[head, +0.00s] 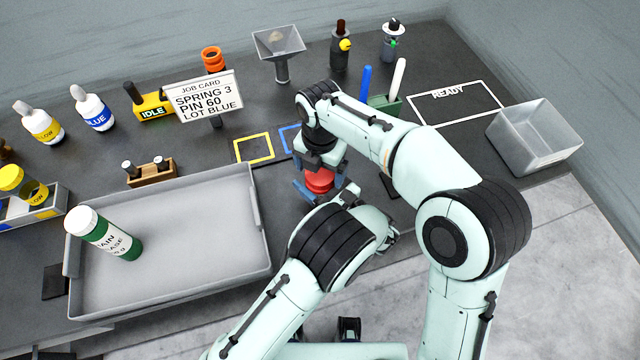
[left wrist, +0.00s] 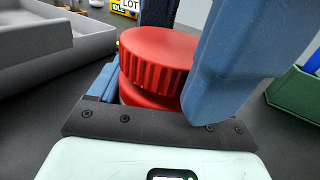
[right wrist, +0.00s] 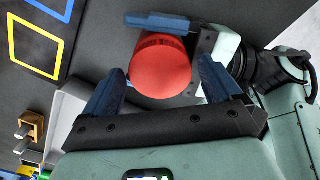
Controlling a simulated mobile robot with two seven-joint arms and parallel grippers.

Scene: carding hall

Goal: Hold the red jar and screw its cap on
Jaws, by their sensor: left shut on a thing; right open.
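The red jar (left wrist: 145,98) stands upright, with its ridged red cap (left wrist: 155,62) on top. The cap also shows from above in the right wrist view (right wrist: 160,70). A narrow line separates cap and jar; I cannot tell how tightly the cap sits. My left gripper (head: 325,190) is shut on the jar, its blue fingers on either side. My right gripper (right wrist: 161,68) is open and points down over the cap, with its fingers to either side and apart from it. In the head view the right arm hides part of the jar and cap (head: 319,180).
A grey tray (head: 258,240) with a green-and-white bottle (head: 105,235) lies to the left. The job card (head: 203,100) stands behind. A green holder (head: 388,106) with two pens and a clear bin (head: 535,140) are to the right. Yellow and blue outlines mark the bench behind the jar.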

